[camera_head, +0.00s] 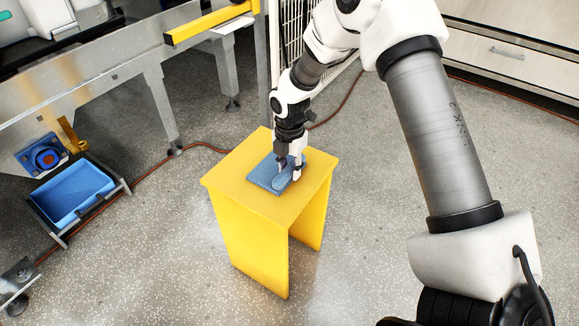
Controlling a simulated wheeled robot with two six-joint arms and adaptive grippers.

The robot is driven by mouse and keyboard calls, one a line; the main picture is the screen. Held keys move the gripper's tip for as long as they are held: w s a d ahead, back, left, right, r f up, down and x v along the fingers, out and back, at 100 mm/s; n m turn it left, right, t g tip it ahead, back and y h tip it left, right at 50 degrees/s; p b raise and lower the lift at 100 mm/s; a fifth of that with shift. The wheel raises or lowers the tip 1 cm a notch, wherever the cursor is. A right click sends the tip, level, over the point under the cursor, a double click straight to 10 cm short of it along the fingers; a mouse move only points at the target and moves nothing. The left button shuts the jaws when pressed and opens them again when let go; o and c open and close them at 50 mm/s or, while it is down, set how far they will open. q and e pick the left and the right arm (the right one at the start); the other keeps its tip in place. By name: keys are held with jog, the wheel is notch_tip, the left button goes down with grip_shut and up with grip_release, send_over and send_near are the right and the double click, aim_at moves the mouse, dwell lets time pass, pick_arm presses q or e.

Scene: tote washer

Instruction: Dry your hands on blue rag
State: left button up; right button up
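A blue rag (264,176) lies on top of a small yellow stand (233,178) in the middle of the view. The rag has a raised, folded part at its right side. My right gripper (289,168) points down at this part, with its fingertips at the cloth. The two fingers look a little apart, with blue cloth at and between them. I cannot tell whether they grip it. My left gripper is not in view.
A blue bin (75,193) in a dark frame sits low at the left. A metal bench (90,85) with legs stands at the upper left. A red-brown cable (150,168) runs across the speckled floor behind the stand. Drawers (525,50) are at the upper right.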

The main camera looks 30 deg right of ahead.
jog(key=shift+o, duration=1.2)
jog(key=shift+f, duration=0.1)
notch_tip(320, 180, up, 12)
